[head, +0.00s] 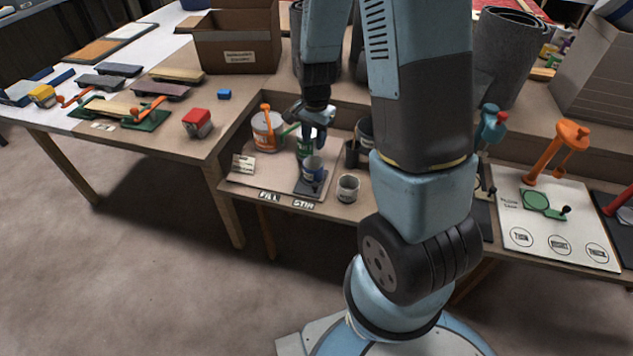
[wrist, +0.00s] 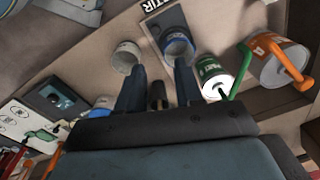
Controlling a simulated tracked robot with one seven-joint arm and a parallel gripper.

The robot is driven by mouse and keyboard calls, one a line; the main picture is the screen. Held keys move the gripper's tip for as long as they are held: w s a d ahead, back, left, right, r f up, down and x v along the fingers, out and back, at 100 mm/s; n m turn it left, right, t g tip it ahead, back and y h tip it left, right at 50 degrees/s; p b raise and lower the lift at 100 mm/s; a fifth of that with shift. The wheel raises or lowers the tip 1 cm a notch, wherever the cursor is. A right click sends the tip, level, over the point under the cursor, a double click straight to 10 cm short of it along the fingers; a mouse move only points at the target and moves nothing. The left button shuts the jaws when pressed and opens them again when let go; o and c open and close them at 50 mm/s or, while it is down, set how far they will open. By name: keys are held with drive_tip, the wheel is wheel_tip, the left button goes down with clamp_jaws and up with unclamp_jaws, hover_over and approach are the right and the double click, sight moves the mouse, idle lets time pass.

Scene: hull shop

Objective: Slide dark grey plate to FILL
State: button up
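The dark grey plate (head: 311,187) lies on the bench behind the STIR label (head: 303,203), with a blue cup (head: 313,168) standing on it. The FILL label (head: 269,196) is to the left on the front edge. In the wrist view the plate (wrist: 158,27) shows beside and under the blue cup (wrist: 177,46), close to the STIR label (wrist: 155,5). My gripper (wrist: 159,72) has its two fingers apart with nothing held between them. In the head view my gripper (head: 316,118) is above and behind the plate, near the green can.
A pale cup (head: 348,188) stands right of the plate. A green can (wrist: 210,73) and an orange-labelled can (wrist: 282,62) with an orange handle stand nearby. The bench left of the plate, behind FILL, looks mostly clear.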

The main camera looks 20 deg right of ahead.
drive_tip(key=m, duration=0.1)
approach(315, 184)
drive_tip(key=shift+g, duration=0.3)
drive_tip(key=shift+w+a+f, duration=0.1)
drive_tip(key=shift+f, duration=2.1)
drive_tip(key=shift+w+a+f, duration=0.1)
drive_tip(key=shift+f, duration=2.1)
drive_tip(key=shift+d, duration=0.1)
clamp_jaws()
